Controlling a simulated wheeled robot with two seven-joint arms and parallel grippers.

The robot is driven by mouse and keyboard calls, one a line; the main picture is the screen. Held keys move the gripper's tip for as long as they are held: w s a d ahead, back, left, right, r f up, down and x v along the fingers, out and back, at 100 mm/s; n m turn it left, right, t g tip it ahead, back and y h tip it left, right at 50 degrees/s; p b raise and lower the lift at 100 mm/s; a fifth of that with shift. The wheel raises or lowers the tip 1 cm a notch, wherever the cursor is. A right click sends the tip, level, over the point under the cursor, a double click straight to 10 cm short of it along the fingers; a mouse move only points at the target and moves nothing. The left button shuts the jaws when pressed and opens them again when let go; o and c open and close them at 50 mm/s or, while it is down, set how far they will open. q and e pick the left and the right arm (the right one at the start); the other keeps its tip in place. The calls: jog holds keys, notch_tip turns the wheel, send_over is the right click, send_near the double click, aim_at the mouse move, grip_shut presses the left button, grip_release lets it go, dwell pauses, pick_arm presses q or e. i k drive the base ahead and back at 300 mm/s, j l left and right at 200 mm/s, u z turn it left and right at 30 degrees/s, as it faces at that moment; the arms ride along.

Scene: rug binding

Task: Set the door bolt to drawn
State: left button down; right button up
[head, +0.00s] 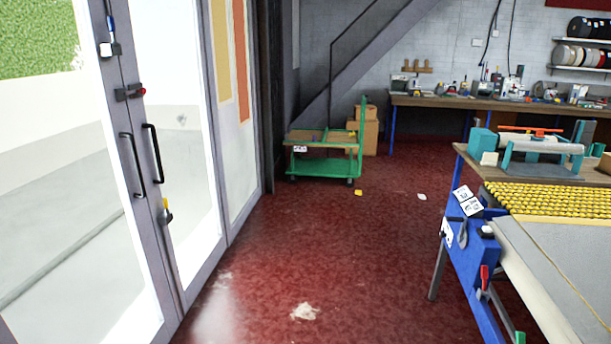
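A double glass door with grey frames stands at the left (125,70). Lower down is a small fitting with a yellow part (165,213). Which one is the door bolt, and whether it is drawn, is too small to tell. Neither of my grippers is in view.
Two black pull handles (153,153) stand out from the door. The red floor (310,240) before it is mostly clear, with a pale scrap (304,312). A green cart (323,168) stands at the back. A blue-framed worktable (470,255) fills the right.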

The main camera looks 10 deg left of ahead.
aim_at(143, 90)
jog(key=i+j+u, duration=0.15)
jog(key=i+u, duration=0.25)
jog(key=i, duration=0.3)
jog(key=i+u, duration=0.4)
jog(key=i, duration=0.3)
jog(key=i+l+u, duration=0.4)
jog(key=i, duration=0.25)
jog(key=i+j, duration=0.15)
jog(key=i, duration=0.2)
jog(key=i+j, duration=0.1)
jog(key=i, duration=0.2)
